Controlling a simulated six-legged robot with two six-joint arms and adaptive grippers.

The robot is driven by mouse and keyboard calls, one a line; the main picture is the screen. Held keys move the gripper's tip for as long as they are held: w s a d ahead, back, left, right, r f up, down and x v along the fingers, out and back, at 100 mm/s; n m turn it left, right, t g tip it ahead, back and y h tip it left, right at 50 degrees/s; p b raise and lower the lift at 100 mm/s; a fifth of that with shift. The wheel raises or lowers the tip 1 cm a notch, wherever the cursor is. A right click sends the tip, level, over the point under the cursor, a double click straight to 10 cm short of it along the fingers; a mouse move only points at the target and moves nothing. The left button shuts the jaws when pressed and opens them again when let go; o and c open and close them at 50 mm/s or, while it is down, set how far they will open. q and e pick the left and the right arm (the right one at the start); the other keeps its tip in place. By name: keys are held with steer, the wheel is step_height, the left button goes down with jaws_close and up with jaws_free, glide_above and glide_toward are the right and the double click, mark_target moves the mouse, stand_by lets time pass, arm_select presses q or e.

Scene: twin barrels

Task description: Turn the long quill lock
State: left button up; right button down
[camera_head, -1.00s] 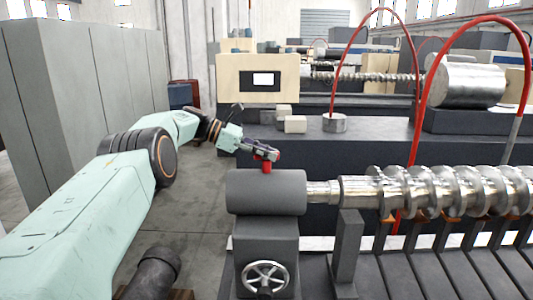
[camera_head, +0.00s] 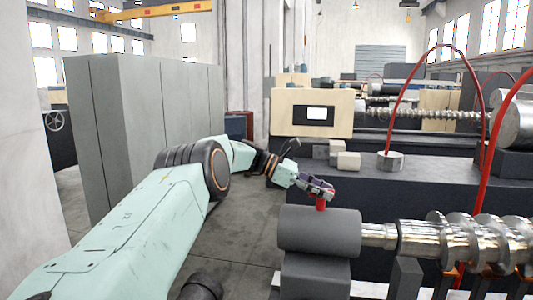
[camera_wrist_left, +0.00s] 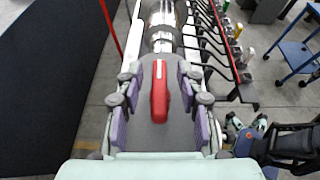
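The quill lock is a short red lever (camera_head: 320,203) on top of the grey cylindrical tailstock housing (camera_head: 318,232). In the left wrist view the red lever (camera_wrist_left: 159,92) lies lengthwise between my fingers, above the grey housing (camera_wrist_left: 150,136). My left gripper (camera_head: 318,190) is at the lever in the head view. In the wrist view my left gripper (camera_wrist_left: 159,105) is open around the lever, with a gap between the purple pads and the lever on each side.
A shiny screw shaft (camera_head: 450,238) runs right from the housing. A red hose (camera_head: 488,150) arches above it. A dark bench (camera_head: 430,178) with small blocks (camera_head: 348,161) stands behind. Grey cabinets (camera_head: 140,120) stand at left; open floor lies between.

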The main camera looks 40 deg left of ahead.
arm_select(q)
steer(key=shift+n+t+y, duration=0.8)
steer(key=shift+n+t, duration=0.2)
steer(key=shift+n, duration=0.1)
